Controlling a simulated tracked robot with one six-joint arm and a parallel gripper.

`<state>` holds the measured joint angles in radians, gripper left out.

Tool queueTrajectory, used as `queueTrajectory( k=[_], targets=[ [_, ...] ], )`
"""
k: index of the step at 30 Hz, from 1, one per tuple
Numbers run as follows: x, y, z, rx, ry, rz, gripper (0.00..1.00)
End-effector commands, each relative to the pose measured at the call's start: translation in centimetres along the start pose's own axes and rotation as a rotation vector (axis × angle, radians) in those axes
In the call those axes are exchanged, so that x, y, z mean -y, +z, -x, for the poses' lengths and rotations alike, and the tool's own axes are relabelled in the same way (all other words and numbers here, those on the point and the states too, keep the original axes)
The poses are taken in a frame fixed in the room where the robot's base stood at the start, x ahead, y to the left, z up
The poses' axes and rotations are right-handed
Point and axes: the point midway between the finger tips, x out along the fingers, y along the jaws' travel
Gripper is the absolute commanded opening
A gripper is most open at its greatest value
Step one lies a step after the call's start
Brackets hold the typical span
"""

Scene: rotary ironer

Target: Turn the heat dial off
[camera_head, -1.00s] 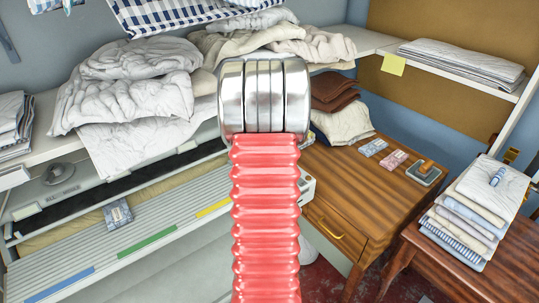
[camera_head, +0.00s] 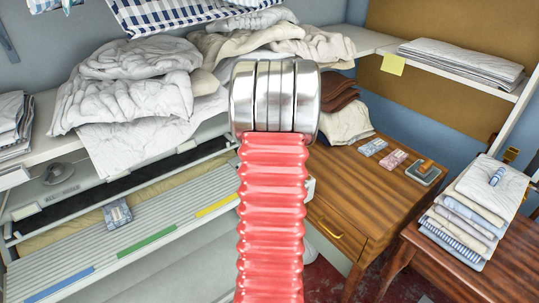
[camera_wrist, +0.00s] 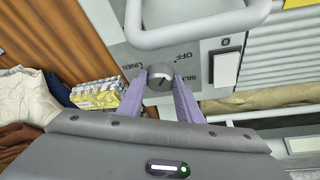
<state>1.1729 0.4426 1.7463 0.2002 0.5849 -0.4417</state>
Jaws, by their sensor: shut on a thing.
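The heat dial (camera_wrist: 160,76) is a small round dark grey knob on the light grey control panel (camera_wrist: 205,60) in the wrist view. The words OFF, LINEN and SILK are printed around it. A mark shows on the knob's face, but which word it points to is hard to tell. My gripper (camera_wrist: 160,85) has its two purple fingers on either side of the dial, shut on it. In the head view my red and silver arm covers the dial and the gripper; part of the ironer (camera_head: 165,233) shows to its left.
A white handle (camera_wrist: 200,32) crosses the panel close beyond the dial. In the head view a wooden cabinet (camera_head: 365,200) stands right of the ironer.

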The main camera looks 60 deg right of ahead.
Motion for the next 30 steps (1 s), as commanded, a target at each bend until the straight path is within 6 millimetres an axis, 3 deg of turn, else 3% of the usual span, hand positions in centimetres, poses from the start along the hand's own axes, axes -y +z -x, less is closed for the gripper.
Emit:
queueTrajectory(
  k=[30],
  targets=[
    [-0.29,-0.55,0.06,-0.007,-0.283,0.675,0.09]
  ],
)
